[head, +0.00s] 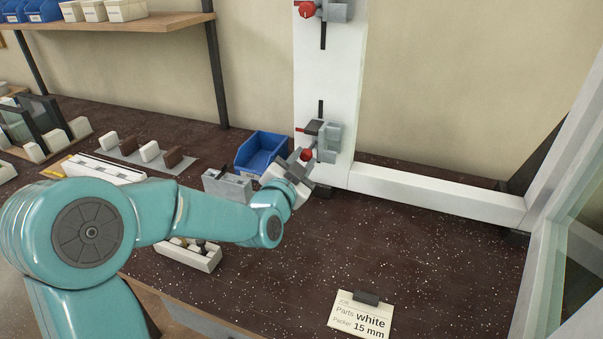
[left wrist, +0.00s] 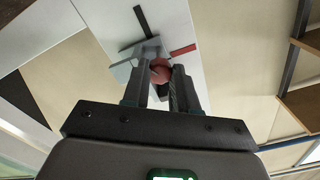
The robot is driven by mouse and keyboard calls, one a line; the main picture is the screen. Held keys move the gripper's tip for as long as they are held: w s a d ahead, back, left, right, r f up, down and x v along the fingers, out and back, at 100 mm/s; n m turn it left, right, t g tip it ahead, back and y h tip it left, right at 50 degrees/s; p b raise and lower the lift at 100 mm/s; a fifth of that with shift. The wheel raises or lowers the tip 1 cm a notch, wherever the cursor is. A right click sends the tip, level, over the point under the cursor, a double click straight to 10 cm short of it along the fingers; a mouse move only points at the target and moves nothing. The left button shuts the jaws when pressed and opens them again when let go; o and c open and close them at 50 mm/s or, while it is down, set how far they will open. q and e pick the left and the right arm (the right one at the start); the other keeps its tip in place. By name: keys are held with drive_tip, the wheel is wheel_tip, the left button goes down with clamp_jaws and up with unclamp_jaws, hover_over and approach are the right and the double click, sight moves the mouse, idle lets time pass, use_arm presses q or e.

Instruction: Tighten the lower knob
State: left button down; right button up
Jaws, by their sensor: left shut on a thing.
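The lower knob (head: 306,154) is red and round, on the grey lower clamp (head: 329,141) of the white upright profile. My left gripper (head: 298,160) reaches it from the lower left and is shut on it. In the left wrist view the lower knob (left wrist: 160,71) sits between the two finger ends of my left gripper (left wrist: 161,80). The clamp body (left wrist: 146,52) shows behind it, with a red bar to one side. The fingers partly cover the knob. The upper knob (head: 306,10), also red, sits on the upper clamp at the top edge. My right gripper is not in view.
A blue bin (head: 262,152) and a grey block (head: 228,186) stand left of the upright. A white horizontal profile (head: 438,196) runs right from its foot. The bench between is clear.

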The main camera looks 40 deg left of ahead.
use_arm(q)
drive_tip(key=m+b, duration=0.1)
drive_tip(key=m, duration=0.1)
drive_tip(key=shift+m, duration=0.4)
drive_tip(key=shift+m+b, duration=0.75)
drive_tip(key=shift+m, duration=1.05)
drive_tip(key=shift+r, duration=0.1)
drive_tip(key=c, duration=0.9)
unclamp_jaws()
drive_tip(key=shift+o, duration=0.2)
